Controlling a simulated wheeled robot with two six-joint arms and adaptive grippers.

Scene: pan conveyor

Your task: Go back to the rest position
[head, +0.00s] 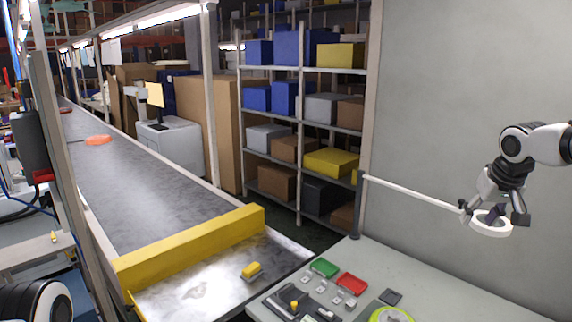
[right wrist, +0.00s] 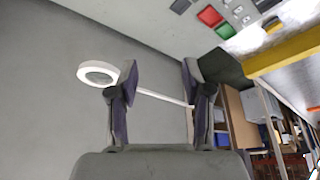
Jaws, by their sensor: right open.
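My right gripper (head: 494,212) is raised at the right of the head view, above the table's back side by the grey wall. Its fingers are spread apart with nothing between them. They also show spread and empty in the right wrist view (right wrist: 160,92). A white ring lamp (head: 491,230) on a long thin arm shows right at the fingers in the head view. In the right wrist view the ring (right wrist: 98,73) lies beyond the fingers, apart from them. Part of my left arm shows at the bottom left of the head view; its gripper is out of frame.
A conveyor (head: 140,190) with an orange pan (head: 98,140) ends past a yellow bar (head: 190,245).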

